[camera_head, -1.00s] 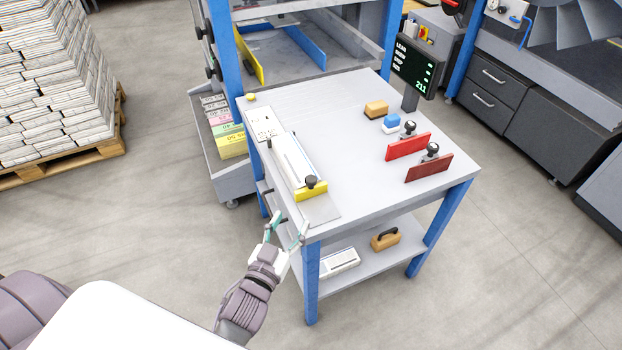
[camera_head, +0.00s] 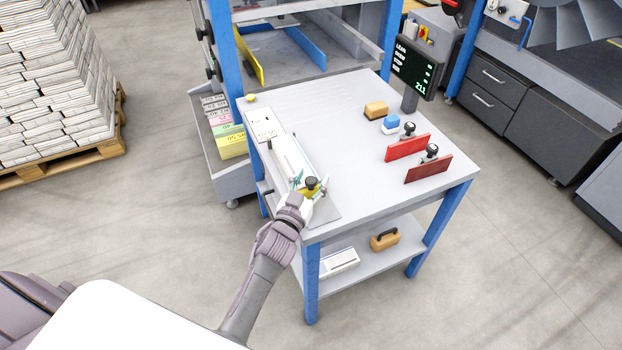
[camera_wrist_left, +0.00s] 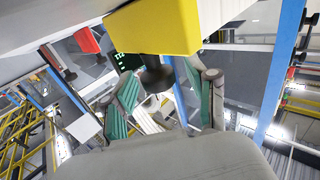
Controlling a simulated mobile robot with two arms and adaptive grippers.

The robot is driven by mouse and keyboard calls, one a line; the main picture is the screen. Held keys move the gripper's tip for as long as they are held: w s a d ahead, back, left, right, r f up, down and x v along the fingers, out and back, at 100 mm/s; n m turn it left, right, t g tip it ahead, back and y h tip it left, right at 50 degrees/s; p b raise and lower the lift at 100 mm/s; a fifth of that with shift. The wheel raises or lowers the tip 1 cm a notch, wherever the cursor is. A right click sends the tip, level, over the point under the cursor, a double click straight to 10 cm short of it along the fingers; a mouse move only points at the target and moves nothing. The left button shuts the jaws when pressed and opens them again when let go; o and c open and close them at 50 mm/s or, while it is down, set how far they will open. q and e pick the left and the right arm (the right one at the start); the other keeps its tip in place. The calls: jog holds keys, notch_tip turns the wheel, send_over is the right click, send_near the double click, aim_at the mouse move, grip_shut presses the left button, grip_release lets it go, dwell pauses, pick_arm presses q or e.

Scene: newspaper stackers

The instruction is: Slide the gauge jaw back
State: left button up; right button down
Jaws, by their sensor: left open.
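The gauge (camera_head: 290,154), a long pale bar on a grey base plate, lies along the left side of the table. Its yellow jaw is at the near end, mostly behind my left gripper (camera_head: 310,183) in the head view. In the left wrist view the yellow jaw (camera_wrist_left: 150,28) is large at the top, with its black knob (camera_wrist_left: 157,76) below. My left gripper is open, its teal-padded fingers on either side of the knob. I cannot tell whether they touch it. My right gripper is not in view.
On the grey table (camera_head: 348,110), two red plates with black knobs (camera_head: 407,146) (camera_head: 428,168), a tan block (camera_head: 376,109) and a blue-topped block (camera_head: 391,122) stand to the right. A display (camera_head: 414,67) rises at the back right corner. The table's middle is clear.

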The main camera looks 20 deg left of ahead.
pick_arm(q)
grip_shut()
dwell(0.3)
jog(key=shift+d, duration=0.1)
